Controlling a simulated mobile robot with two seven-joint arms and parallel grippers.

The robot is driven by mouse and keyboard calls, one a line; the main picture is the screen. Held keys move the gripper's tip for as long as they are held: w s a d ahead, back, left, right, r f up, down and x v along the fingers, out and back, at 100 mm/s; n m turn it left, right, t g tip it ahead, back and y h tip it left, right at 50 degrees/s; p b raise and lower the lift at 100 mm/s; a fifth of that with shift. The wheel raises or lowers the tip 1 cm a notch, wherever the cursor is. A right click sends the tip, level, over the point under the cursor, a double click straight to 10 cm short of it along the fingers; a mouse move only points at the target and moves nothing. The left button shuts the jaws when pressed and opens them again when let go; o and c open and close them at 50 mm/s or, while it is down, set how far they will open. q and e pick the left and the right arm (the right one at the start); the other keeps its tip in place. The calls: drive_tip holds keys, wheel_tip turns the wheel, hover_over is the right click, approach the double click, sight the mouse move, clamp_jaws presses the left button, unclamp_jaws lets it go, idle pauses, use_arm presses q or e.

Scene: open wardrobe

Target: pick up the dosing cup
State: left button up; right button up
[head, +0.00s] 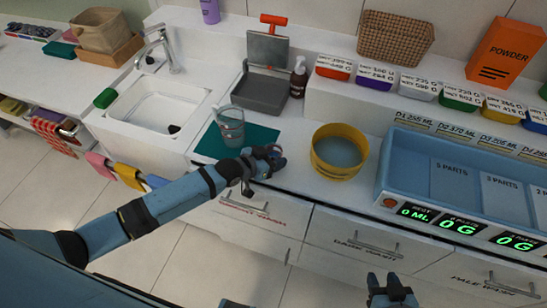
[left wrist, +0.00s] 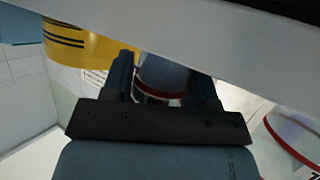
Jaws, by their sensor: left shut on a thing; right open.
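The dosing cup (left wrist: 163,78) is a small clear cup with a red band and dark marks, seen between the fingers in the left wrist view. My left gripper (left wrist: 165,85) is shut on it. In the head view my left gripper (head: 268,158) is at the counter's front, by the right corner of the teal mat, and mostly hides the cup. I cannot tell whether the cup touches the counter. My right gripper (head: 392,292) is open and empty at the bottom, in front of the drawers.
A clear jug (head: 230,126) stands on the teal mat (head: 205,146), left of my left gripper. A yellow round tub (head: 323,168) stands close to its right. A blue tray (head: 400,165) lies further right, and a grey scale-like stand (head: 262,92) is behind.

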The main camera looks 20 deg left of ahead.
use_arm(q)
wheel_tip(320, 180, up, 20)
drive_tip(key=shift+f+b, duration=0.25)
drive_tip(key=shift+b, duration=0.05)
use_arm(e)
drive_tip(key=shift+f, duration=0.35)
idle(0.8)
